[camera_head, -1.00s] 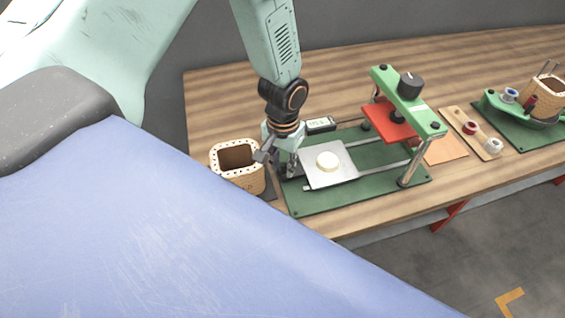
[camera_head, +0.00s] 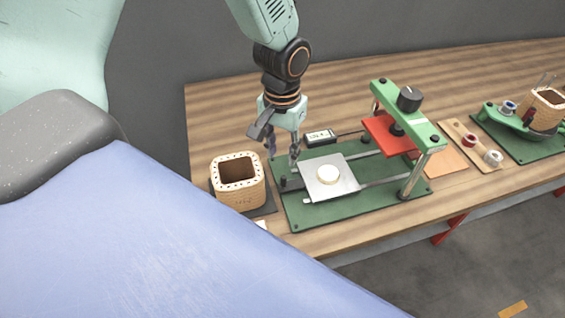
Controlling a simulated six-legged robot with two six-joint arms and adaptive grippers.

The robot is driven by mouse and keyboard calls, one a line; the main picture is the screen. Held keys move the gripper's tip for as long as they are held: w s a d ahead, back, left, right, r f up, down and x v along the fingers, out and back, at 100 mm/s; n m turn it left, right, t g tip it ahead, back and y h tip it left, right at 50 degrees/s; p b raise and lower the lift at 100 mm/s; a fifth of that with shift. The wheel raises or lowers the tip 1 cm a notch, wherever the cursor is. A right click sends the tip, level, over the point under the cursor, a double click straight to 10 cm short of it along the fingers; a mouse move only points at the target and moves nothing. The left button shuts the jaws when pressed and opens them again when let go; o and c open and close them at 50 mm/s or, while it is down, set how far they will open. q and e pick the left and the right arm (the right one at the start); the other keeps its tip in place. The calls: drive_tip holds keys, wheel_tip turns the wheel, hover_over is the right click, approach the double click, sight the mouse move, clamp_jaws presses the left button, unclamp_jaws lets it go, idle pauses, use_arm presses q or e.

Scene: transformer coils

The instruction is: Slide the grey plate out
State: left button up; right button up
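The grey plate (camera_head: 346,187) lies on two rails over the green base of a press, near its left end. My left gripper (camera_head: 282,160) points down above the left edge of the green base, just left of the grey plate. Its fingers are apart with nothing seen between them. My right gripper is not in view.
A perforated tan coil box (camera_head: 238,181) stands left of the press, close to my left gripper. A wooden board with spools (camera_head: 470,140) and a second green fixture (camera_head: 521,125) stand right. The table's back left is clear.

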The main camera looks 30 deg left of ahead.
use_arm(q)
wheel_tip(320, 180, up, 2)
drive_tip(key=shift+r, duration=0.1)
idle(0.7)
